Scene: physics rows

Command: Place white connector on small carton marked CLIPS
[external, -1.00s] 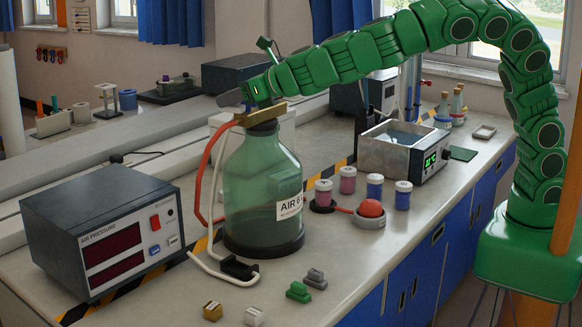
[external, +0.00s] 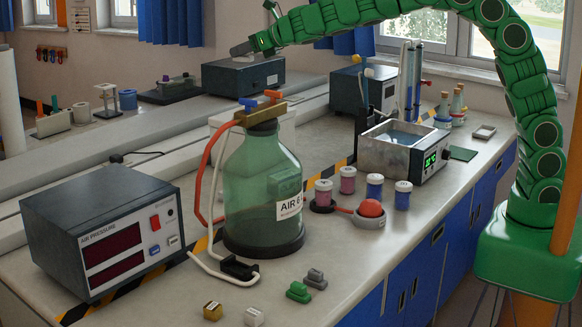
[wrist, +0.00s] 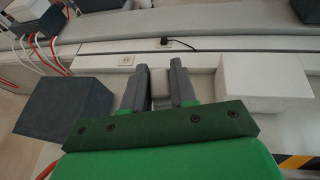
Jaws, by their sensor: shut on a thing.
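My gripper (external: 240,48) is raised in the external view, above and behind the bottle. In the wrist view the two grey fingers (wrist: 160,85) are closed on a small pale block (wrist: 161,88). Its shape and identity are mostly hidden. A white connector (external: 254,316) lies on the bench at the front edge of the external view, well away from my gripper. A carton marked CLIPS cannot be made out. A plain white box (wrist: 265,82) is right of the fingers in the wrist view, with no lettering readable.
A green glass bottle (external: 262,185) with tubes stands mid-bench. A dark air pressure meter (external: 105,235) is at left. Gold (external: 213,311), green (external: 299,292) and grey (external: 315,279) connectors lie in front. A dark box (wrist: 55,110) is left of the fingers in the wrist view.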

